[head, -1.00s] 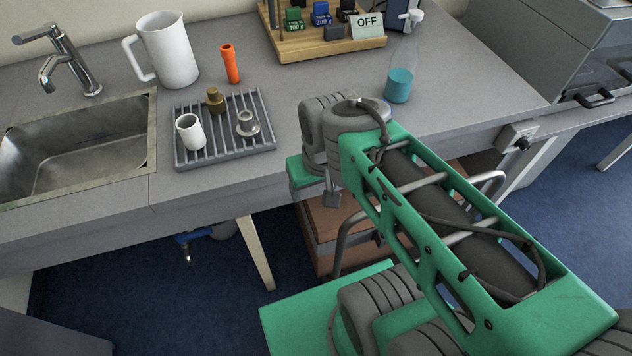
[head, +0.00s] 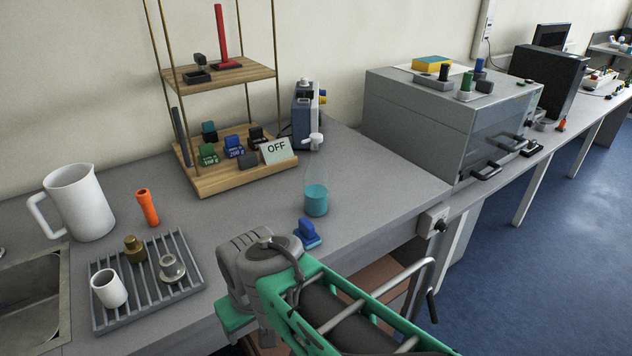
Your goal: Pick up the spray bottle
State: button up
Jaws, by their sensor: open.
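My gripper does not show; the arm hides the space below that joint. Nothing is seen touching the bottle.
A small blue object (head: 307,234) sits just in front of the bottle. A wooden shelf stand (head: 230,181) with an OFF sign (head: 278,151) is behind left. A ribbed tray (head: 143,300), orange tube (head: 147,207) and white jug (head: 80,203) are left. A grey cabinet (head: 418,108) is right.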

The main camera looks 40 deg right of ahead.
aim_at(315, 176)
jog(key=k, duration=0.5)
jog(key=u, duration=1.6)
jog(key=k, duration=0.45)
jog(key=z, duration=1.15)
jog(key=i, duration=0.5)
